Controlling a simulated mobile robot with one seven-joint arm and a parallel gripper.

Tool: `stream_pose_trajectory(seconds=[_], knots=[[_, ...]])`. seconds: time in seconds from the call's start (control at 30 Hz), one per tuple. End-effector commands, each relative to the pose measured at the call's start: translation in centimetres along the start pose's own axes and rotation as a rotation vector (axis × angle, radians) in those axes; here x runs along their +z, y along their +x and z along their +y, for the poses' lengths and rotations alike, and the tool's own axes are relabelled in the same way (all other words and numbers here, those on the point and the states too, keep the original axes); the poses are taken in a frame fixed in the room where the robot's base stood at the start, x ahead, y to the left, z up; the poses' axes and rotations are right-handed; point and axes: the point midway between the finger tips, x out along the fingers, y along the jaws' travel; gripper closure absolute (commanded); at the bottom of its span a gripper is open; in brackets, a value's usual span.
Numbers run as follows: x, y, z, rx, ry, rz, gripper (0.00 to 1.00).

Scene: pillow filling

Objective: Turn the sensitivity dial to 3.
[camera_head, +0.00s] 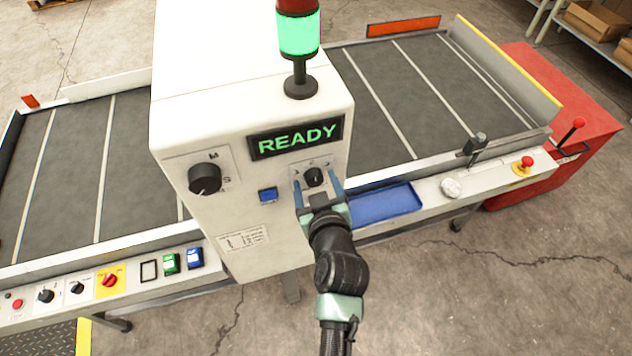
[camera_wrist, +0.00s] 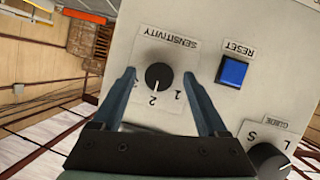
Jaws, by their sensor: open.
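The sensitivity dial (camera_head: 313,177) is a small round black knob on the white cabinet's front, below the READY display. In the wrist view the dial (camera_wrist: 158,76) appears upside down under the word SENSITIVITY, and its white mark points toward the 2. The 1 shows on the right of the 2; the 3 is partly hidden by the left finger. My gripper (camera_head: 314,180) is open, with one blue finger on each side of the dial. In the wrist view, gaps show between the dial and both fingers of my gripper (camera_wrist: 159,78).
A blue RESET button (camera_wrist: 232,71) sits beside the dial. A larger black GUIDE knob (camera_head: 205,179) is further left on the cabinet (camera_head: 190,235). A signal light (camera_head: 298,35) glows green on top. A blue tray (camera_head: 385,204) lies to the right of my gripper.

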Motion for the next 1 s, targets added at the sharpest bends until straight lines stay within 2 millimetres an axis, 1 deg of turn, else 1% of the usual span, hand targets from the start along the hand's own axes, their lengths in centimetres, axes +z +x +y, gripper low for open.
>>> stream_pose_trajectory(seconds=[0.07, 0.1, 0.37, 0.5, 0.53, 0.77, 1.0], knots=[[0.01, -0.01, 0.0, 0.0, 0.0, 0.0, 0.24], [0.01, -0.01, 0.0, 0.0, 0.0, 0.0, 0.26], [0.02, -0.04, 0.02, 0.0, 0.0, 0.0, 0.73], [0.03, -0.04, 0.03, 0.001, 0.0, 0.0, 0.98], [0.03, -0.04, 0.03, 0.001, 0.001, 0.0, 1.0], [0.06, -0.03, 0.06, -0.003, 0.011, -0.001, 1.0], [0.17, 0.01, 0.17, -0.037, 0.094, -0.006, 1.0]])
